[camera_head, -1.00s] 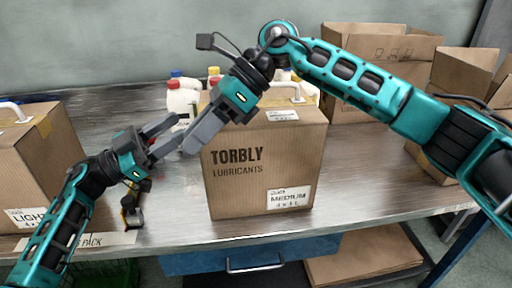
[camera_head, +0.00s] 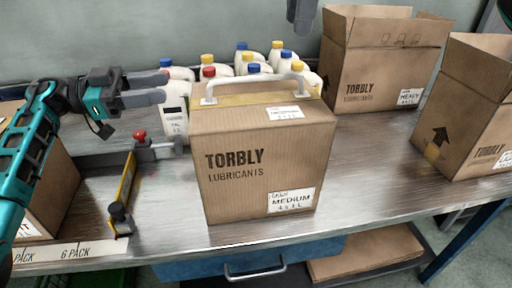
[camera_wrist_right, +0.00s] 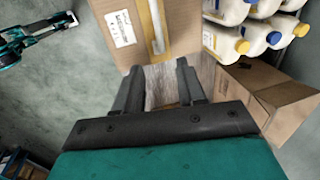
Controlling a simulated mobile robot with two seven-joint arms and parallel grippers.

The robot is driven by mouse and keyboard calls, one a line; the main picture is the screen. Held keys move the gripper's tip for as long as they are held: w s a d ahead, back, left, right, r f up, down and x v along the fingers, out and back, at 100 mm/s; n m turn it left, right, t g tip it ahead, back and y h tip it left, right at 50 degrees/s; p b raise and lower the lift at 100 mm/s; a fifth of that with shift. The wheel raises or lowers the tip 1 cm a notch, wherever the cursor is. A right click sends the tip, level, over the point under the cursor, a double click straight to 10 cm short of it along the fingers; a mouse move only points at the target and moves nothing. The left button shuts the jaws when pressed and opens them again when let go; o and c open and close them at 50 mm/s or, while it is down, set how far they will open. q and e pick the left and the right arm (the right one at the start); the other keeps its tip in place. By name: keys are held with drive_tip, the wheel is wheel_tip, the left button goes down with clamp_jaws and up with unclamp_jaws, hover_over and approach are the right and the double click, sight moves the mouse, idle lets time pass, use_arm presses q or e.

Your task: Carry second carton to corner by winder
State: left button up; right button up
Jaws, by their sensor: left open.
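A closed brown carton (camera_head: 262,172), printed TORBLY LUBRICANTS with a MEDIUM label, stands upright in the middle of the bench. A white handle (camera_head: 255,80) runs across its taped top. My left gripper (camera_head: 164,88) is open and empty, left of this carton and above the bench. My right gripper (camera_head: 302,12) shows only as a dark part at the top edge of the head view. In the right wrist view my right gripper (camera_wrist_right: 156,72) is open, its fingers apart, with a carton (camera_wrist_right: 175,25) with a tape strip and handle ahead. I cannot identify the winder.
Several white bottles (camera_head: 176,118) stand behind the carton. An open HEAVY carton (camera_head: 380,68) and another open carton (camera_head: 475,115) stand to the right. A carton (camera_head: 55,190) at left is partly hidden by my arm. A yellow bar (camera_head: 126,185) and red knob (camera_head: 139,135) lie between.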

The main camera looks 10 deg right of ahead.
sight(219, 81)
use_arm(q)
drive_tip(key=d, duration=1.2)
drive_tip(key=shift+d, duration=0.4)
use_arm(e)
drive_tip(key=f, duration=0.4)
drive_tip(key=w+f, duration=0.1)
drive_tip(key=f, duration=0.3)
drive_tip(key=w+f, duration=0.1)
drive_tip(key=f, duration=0.3)
drive_tip(key=shift+w+f, duration=0.25)
drive_tip(key=shift+f, duration=0.1)
use_arm(q)
drive_tip(key=shift+c, duration=0.2)
use_arm(e)
drive_tip(key=shift+c, duration=0.2)
use_arm(q)
clamp_jaws()
use_arm(e)
clamp_jaws()
use_arm(q)
drive_tip(key=shift+w+a, duration=0.1)
use_arm(e)
drive_tip(key=shift+a+r, duration=0.1)
